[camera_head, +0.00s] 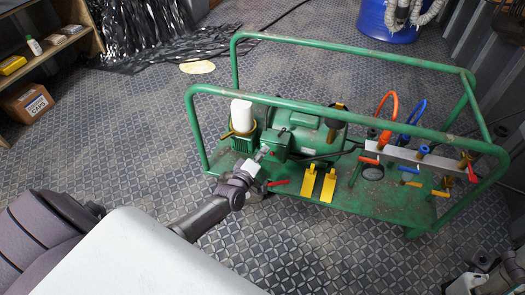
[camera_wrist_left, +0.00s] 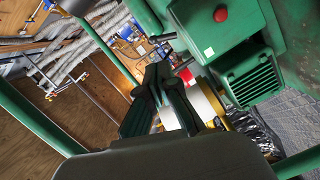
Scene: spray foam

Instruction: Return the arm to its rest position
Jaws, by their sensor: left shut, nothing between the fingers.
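My left arm comes in from the lower left in the head view. Its gripper (camera_head: 262,156) is over the near left part of a green-framed cart (camera_head: 340,110), close to the green motor and pump unit (camera_head: 305,133). In the left wrist view the dark fingers (camera_wrist_left: 158,82) are together, with nothing seen between them. A white cylinder with a yellow ring (camera_wrist_left: 205,103) and a green ribbed housing (camera_wrist_left: 250,75) show just behind and right of the fingers. Whether the fingers touch any part cannot be told. A grey part at the head view's lower right corner may be my right gripper; its fingers are unclear.
The cart's green rails surround the arm's end. Yellow pedals (camera_head: 318,182), a red handle (camera_head: 278,183) and a valve manifold with orange and blue hoses (camera_head: 415,155) sit on the cart. A shelf (camera_head: 50,52) stands far left. The patterned floor (camera_head: 130,125) left of the cart is clear.

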